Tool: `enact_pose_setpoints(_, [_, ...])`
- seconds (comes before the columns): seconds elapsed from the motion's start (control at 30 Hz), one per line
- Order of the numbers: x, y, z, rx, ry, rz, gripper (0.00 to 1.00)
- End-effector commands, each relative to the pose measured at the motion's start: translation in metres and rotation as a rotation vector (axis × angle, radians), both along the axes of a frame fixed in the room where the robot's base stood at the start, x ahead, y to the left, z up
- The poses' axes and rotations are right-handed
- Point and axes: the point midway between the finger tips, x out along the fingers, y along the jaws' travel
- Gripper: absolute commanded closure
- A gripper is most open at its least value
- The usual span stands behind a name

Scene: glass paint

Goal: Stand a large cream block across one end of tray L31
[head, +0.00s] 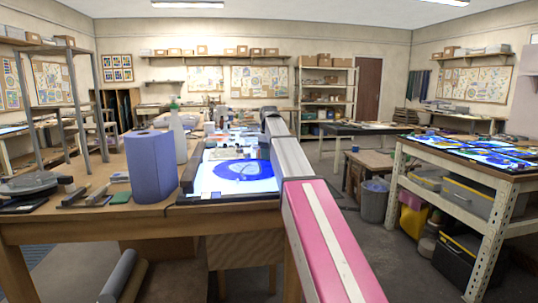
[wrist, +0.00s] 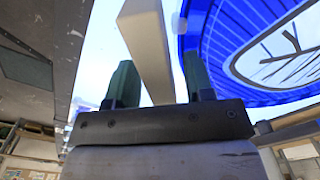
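A bright lit panel with a dark edge (head: 187,176) lies on the wooden bench in the head view; no L31 label is legible. A blue painted oval piece (head: 244,170) lies on it and fills the upper right of the wrist view (wrist: 232,35). A long cream block (wrist: 146,38) runs from the top of the wrist view down between the two green fingers of my gripper (wrist: 160,85). The fingers are apart, with a visible gap on each side of the block. My gripper's tips cannot be made out in the head view, and the block's lower end is hidden by the gripper body.
A blue paper roll (head: 152,167) and a spray bottle (head: 177,133) stand left of the panel. Small tools (head: 88,195) lie near the bench's front left. A second bench (head: 470,187) with lit panels stands right, beyond an open floor strip and a grey bin (head: 373,202).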

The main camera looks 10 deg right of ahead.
Motion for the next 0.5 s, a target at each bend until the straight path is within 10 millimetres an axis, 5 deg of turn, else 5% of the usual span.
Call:
enact_pose_setpoints(0.33, [0.0, 0.0, 0.003, 0.0, 0.0, 0.0, 0.51])
enact_pose_setpoints(0.5, [0.001, 0.0, 0.023, 0.0, -0.003, 0.0, 0.51])
